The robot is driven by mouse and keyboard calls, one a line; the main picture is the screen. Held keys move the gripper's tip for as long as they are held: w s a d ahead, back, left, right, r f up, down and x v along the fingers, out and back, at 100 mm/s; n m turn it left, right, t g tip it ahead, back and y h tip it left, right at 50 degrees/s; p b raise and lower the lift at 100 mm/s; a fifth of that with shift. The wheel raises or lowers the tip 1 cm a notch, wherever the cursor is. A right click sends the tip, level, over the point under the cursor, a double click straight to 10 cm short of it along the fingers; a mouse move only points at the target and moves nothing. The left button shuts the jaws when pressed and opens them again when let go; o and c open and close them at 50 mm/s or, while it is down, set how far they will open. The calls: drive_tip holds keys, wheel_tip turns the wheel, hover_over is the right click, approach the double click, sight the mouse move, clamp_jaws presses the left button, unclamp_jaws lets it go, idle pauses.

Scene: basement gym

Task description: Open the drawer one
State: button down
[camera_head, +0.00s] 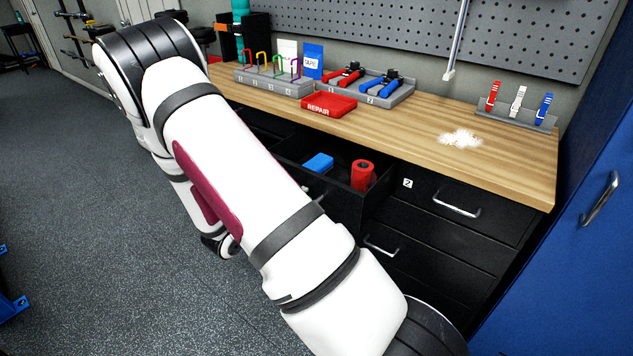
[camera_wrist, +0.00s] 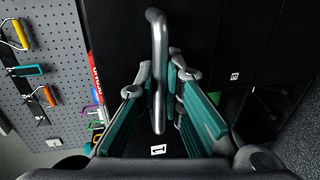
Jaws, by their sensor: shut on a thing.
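In the head view a black drawer (camera_head: 359,205) under the wooden worktop stands pulled out, with a blue block (camera_head: 318,163) and a red roll (camera_head: 363,175) inside. My arm covers much of its front. In the wrist view a metal bar handle (camera_wrist: 157,35) runs between the teal-padded fingers of my gripper (camera_wrist: 161,85), which is shut on it. A white label with a 1 (camera_wrist: 158,150) shows on the black front beside this handle. My gripper is hidden behind my arm in the head view.
The drawer marked 2 (camera_head: 455,208) is shut to the right. The worktop (camera_head: 500,165) holds a red REPAIR box (camera_head: 329,104), tool racks and a white powder patch (camera_head: 460,138). A blue cabinet (camera_head: 570,250) stands at right. Grey floor is open at left.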

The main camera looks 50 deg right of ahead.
drive_tip(key=f+v, duration=0.1)
drive_tip(key=v, duration=0.5)
drive_tip(key=shift+a, duration=0.5)
drive_tip(key=shift+f, duration=0.1)
drive_tip(key=c, duration=2)
unclamp_jaws()
drive_tip(key=shift+o, duration=0.2)
drive_tip(key=shift+a, duration=0.1)
drive_tip(key=w+v, duration=0.1)
drive_tip(key=v, duration=1)
drive_tip(key=shift+s+a, duration=0.4)
drive_tip(key=shift+s, duration=0.05)
